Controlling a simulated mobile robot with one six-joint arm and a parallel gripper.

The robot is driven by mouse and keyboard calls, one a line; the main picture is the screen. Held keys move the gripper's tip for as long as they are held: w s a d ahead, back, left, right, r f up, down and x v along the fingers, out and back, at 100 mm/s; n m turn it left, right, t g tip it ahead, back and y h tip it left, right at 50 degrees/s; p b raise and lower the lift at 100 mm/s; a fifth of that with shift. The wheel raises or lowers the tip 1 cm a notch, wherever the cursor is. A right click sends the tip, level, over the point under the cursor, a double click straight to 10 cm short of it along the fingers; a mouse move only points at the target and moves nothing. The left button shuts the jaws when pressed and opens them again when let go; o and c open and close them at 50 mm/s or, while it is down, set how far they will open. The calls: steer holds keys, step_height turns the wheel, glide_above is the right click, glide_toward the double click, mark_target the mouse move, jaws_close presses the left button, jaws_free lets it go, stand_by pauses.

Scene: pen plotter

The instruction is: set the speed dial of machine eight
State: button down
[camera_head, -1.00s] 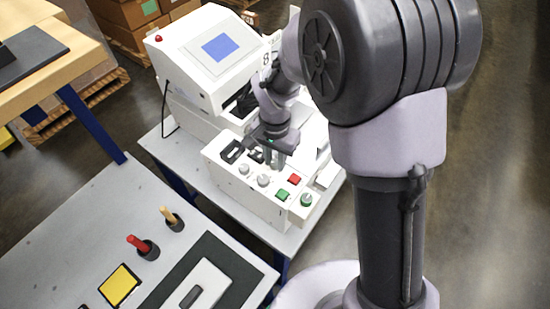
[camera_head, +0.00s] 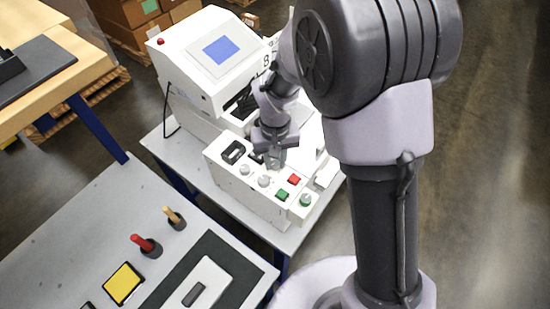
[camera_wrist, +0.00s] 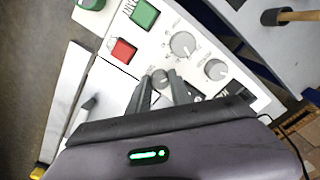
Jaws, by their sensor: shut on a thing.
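The white machine marked 8 (camera_head: 266,61) stands on a grey table, its control panel facing up. Two grey dials show on the panel in the head view, a left one (camera_head: 244,169) and a larger one (camera_head: 264,181). The wrist view shows the larger dial (camera_wrist: 183,45), the other dial (camera_wrist: 215,69) and a small grey knob (camera_wrist: 160,77). My gripper (camera_head: 275,162) is down at the panel. In the wrist view its fingers (camera_wrist: 161,86) are either side of the small knob, shut on it. The dial labels are too small to read.
A red button (camera_head: 294,179) and a green button (camera_head: 282,194) sit close to my gripper. A round green knob (camera_head: 306,200) is at the panel's corner. A nearer grey table holds a red-handled tool (camera_head: 143,243) and a yellow pad (camera_head: 122,284).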

mark_target(276, 164)
steer(key=shift+n, duration=0.5)
steer(key=c, duration=1.5)
jaws_free()
steer(key=shift+o, duration=0.2)
steer(key=shift+r, duration=0.15)
step_height(276, 164, up, 17)
steer(key=p, duration=0.4)
steer(key=shift+p, duration=0.4)
steer(key=shift+d+r, duration=0.1)
